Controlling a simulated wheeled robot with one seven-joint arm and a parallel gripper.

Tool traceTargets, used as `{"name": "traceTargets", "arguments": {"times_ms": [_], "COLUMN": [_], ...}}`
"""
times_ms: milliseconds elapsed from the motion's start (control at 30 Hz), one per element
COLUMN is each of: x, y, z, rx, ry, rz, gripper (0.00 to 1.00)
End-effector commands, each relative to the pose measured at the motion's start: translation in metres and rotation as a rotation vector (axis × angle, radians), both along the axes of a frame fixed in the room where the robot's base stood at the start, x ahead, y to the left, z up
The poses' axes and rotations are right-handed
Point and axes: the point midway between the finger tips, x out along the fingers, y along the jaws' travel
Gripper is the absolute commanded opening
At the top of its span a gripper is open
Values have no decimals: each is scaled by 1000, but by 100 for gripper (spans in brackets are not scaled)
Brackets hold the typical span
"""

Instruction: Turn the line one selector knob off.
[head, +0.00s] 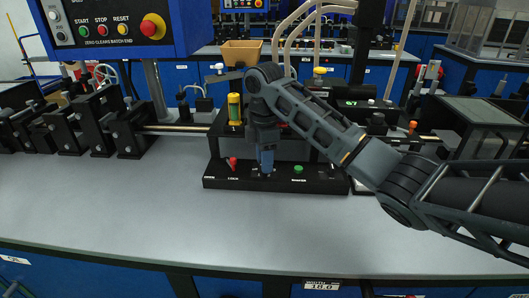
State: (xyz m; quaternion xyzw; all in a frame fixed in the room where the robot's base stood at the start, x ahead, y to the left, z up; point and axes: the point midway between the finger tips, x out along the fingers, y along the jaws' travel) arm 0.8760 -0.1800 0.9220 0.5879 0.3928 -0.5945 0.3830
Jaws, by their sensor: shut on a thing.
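My gripper (267,170) points straight down onto the front ledge of a black machine base (325,184) on the grey bench. It is shut on a small knob there, taken to be the selector knob. The fingers hide nearly all of the knob, so its pointing direction cannot be read. A red-topped lever or knob (232,162) stands just left of the gripper, with small white lettering in front of it. A green button (298,168) sits to the right, apart from the gripper. The lettering on the ledge is too small to read surely.
A yellow cylinder (234,106) stands behind the ledge at left. A row of black roller stands (95,120) lies farther left. A blue control panel (110,25) with a red emergency button hangs upper left. The bench front (200,225) is clear.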

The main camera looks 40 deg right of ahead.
Motion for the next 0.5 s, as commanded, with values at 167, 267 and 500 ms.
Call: {"name": "traceTargets", "arguments": {"times_ms": [167,267,500], "x": [-1,-1,-1], "y": [2,2,1], "z": [6,6,6], "rx": [4,4,2], "ry": [3,5,4], "rz": [-158,-254,-478], "gripper": [3,3,3]}}
